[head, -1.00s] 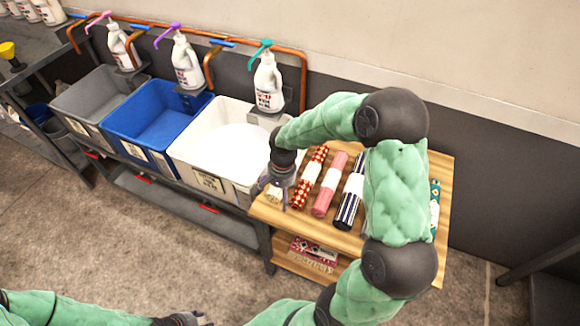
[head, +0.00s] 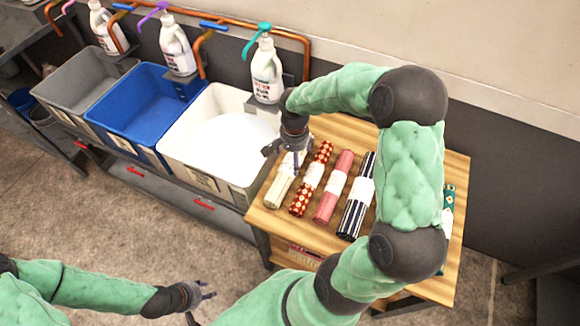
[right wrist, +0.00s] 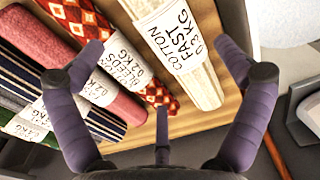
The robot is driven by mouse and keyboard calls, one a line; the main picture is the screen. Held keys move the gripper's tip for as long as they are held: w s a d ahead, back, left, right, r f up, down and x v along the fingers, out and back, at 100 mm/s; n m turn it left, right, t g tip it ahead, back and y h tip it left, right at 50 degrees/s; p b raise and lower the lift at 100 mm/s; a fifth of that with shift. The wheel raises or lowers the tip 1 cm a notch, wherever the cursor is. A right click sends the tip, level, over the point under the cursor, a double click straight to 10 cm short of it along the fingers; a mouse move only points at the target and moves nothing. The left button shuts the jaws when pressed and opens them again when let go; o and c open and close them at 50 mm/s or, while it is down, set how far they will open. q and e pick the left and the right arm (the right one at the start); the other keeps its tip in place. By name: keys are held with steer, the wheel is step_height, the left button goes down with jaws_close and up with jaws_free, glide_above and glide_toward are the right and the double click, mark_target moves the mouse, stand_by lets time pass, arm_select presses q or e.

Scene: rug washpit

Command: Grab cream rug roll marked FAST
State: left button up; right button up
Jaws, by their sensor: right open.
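The cream rug roll (head: 279,190) lies at the left end of the row on the wooden table. Its white label (right wrist: 172,38) reads COTTON FAST 0.3 KG in the right wrist view. My right gripper (head: 284,152) is open and empty above the far end of this roll. In the right wrist view its spread fingers (right wrist: 160,65) frame the roll and the edge of its red patterned neighbour; I cannot tell whether any finger touches. My left gripper (head: 205,294) is open and empty, low over the floor at the front, away from the table.
A red patterned roll (head: 311,183), a pink roll (head: 333,190) and a navy striped roll (head: 356,195) lie close beside it. A green roll (head: 448,205) is partly behind my right arm. The white tub (head: 177,155) borders the wooden table (head: 300,232) at left. Bottles stand behind the tubs.

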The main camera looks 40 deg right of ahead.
mark_target(290, 168)
step_height(290, 168, down, 2)
steer(key=shift+w+f, duration=0.1)
steer(key=shift+f, duration=0.15)
steer(key=shift+w+d+f+b, duration=0.1)
steer(key=shift+f+b, duration=0.7)
steer(key=shift+f, duration=0.5)
steer(key=shift+w+f+b, duration=0.1)
steer(key=shift+f+b, duration=0.7)
steer(key=shift+f, duration=0.5)
steer(key=c, duration=1.4)
